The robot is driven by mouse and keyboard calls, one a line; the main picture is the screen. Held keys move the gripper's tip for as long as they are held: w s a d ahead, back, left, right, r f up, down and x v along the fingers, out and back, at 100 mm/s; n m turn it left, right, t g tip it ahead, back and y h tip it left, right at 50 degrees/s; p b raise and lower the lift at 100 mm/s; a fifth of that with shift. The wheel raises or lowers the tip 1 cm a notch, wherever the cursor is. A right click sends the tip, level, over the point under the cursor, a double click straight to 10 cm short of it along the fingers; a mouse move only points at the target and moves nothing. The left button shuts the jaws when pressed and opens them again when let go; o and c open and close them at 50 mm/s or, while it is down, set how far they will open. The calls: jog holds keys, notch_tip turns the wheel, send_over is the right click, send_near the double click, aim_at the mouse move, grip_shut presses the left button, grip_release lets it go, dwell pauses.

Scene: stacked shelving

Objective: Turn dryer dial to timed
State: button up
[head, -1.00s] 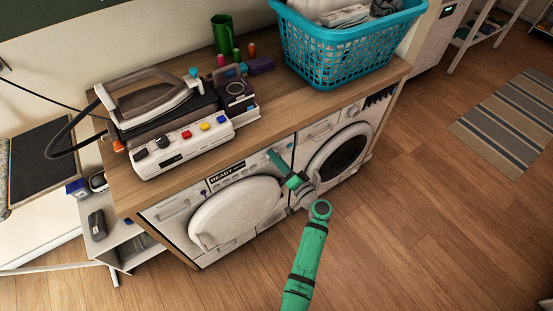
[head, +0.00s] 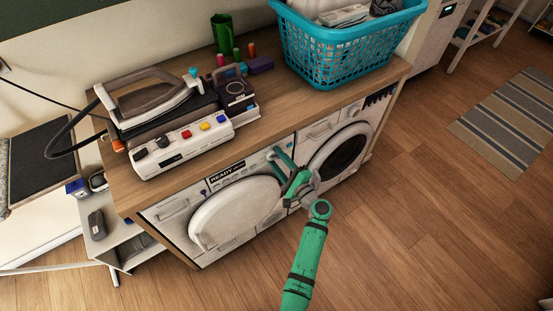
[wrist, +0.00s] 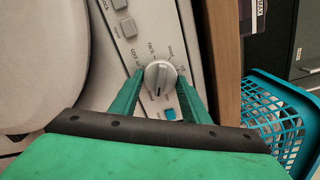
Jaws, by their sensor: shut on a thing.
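The dial (wrist: 160,78) is a round grey-white knob on a white control panel, ringed by small printed labels too small to read surely. A line on its face runs roughly up and down in the wrist view. My gripper (wrist: 160,84) has one green finger on each side of the dial and is shut on it. In the head view my gripper (head: 281,157) is at the right end of the panel of the left white machine (head: 165,213), which has a "READY" display (head: 226,171). The dial is hidden there by the gripper.
A large pale round door (head: 235,212) is just left of my gripper. A second machine with a dark round window (head: 340,150) stands to the right. The wooden counter (head: 275,110) above holds an iron (head: 150,98) and a turquoise basket (head: 340,60). The floor in front is clear.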

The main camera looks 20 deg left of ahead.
jog(key=m, duration=0.3)
jog(key=shift+w+d+m, duration=0.1)
jog(key=shift+d+m, duration=0.2)
jog(key=shift+d, duration=0.05)
jog(key=shift+m, duration=0.3)
jog(key=o, duration=1)
jog(key=shift+a, duration=0.15)
jog(key=v, duration=1.1)
